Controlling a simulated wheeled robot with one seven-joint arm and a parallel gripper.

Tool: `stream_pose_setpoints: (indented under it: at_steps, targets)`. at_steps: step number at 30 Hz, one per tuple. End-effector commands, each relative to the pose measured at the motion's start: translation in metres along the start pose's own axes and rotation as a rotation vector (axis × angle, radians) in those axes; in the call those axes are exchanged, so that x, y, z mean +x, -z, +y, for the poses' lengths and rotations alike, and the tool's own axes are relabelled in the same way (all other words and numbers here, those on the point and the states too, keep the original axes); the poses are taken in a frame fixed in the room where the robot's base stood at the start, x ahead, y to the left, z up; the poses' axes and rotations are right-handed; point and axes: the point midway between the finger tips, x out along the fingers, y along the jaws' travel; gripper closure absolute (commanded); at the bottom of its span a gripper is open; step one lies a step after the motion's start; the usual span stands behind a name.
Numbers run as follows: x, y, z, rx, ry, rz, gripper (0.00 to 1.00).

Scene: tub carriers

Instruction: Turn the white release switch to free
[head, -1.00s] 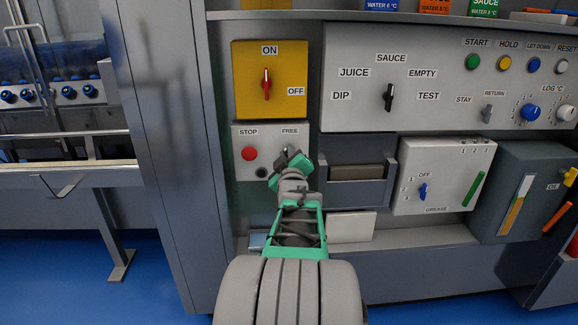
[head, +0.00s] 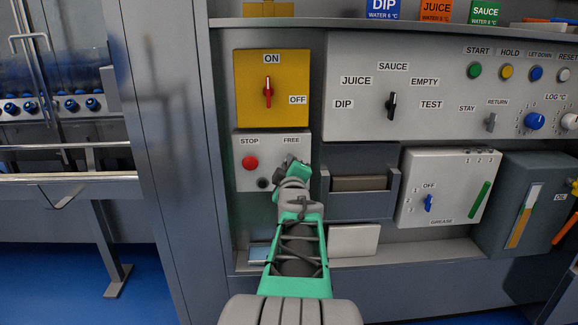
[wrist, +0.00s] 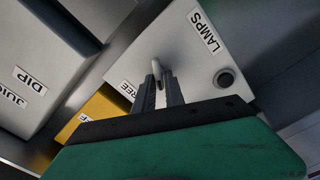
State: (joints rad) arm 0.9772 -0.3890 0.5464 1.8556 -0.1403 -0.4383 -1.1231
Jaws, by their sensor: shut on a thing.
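The white release switch is a small pale lever (wrist: 156,70) on the white box (head: 243,180), below and left of the FREE label (head: 291,140). My gripper (wrist: 160,88) is shut on it in the wrist view, with a dark finger on each side and its pale tip showing past them. In the head view my gripper (head: 285,168) covers most of the switch, so its exact angle is hard to tell. In the wrist view the FREE label (wrist: 129,90) is partly hidden behind the fingers, and a LAMPS label (wrist: 205,32) lies to the right.
A red stop button (head: 250,162) and a black button (head: 263,183) sit left of my gripper. The yellow box with the red ON/OFF switch (head: 268,92) is above. A dark holder (head: 345,206) stands close on the right. A grey cabinet edge runs down the left.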

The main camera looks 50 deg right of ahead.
Motion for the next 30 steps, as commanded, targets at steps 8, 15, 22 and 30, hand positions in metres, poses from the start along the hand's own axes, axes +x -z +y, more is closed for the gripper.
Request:
stream_pose_setpoints:
  at_steps: [8, 15, 22, 30]
  targets:
    - [0.0, 0.0, 0.0, 0.001, 0.001, -0.001, 0.66]
    - [0.0, 0.0, 0.0, 0.001, 0.0, 0.0, 0.65]
    - [-0.029, 0.002, 0.003, 0.001, 0.0, 0.0, 0.65]
    - [-0.074, 0.001, 0.001, 0.001, 0.0, 0.0, 0.65]
